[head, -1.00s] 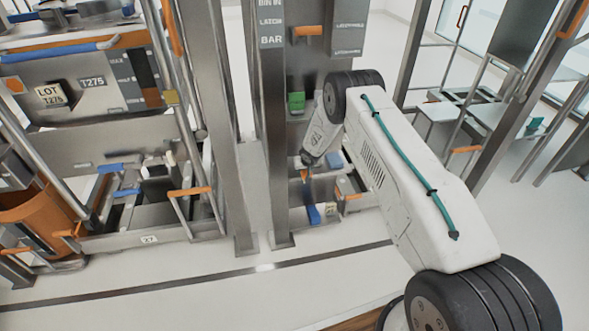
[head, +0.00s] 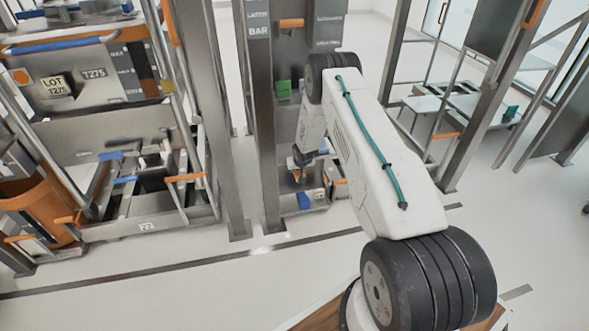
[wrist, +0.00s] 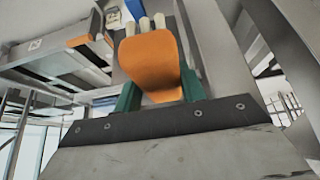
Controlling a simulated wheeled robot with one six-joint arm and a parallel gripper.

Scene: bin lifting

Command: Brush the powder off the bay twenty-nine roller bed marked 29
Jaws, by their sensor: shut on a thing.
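My gripper (wrist: 158,92) has green fingers, which show in the wrist view on both sides of a rounded orange piece (wrist: 150,62). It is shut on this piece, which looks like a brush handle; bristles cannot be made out. In the head view my gripper (head: 298,170) is small and partly hidden, low in front of the grey upright, with a bit of orange at its tip. Pale rods (wrist: 152,22) show just beyond the orange piece in the wrist view. No marking 29 can be read, and no powder can be made out.
A bay with a tag like 27 (head: 147,226) stands at left, below a LOT T275 panel (head: 57,85). A grey upright (head: 262,130) stands close to my gripper. A blue block (head: 304,200) sits low beside it. The pale floor (head: 200,290) in front is clear.

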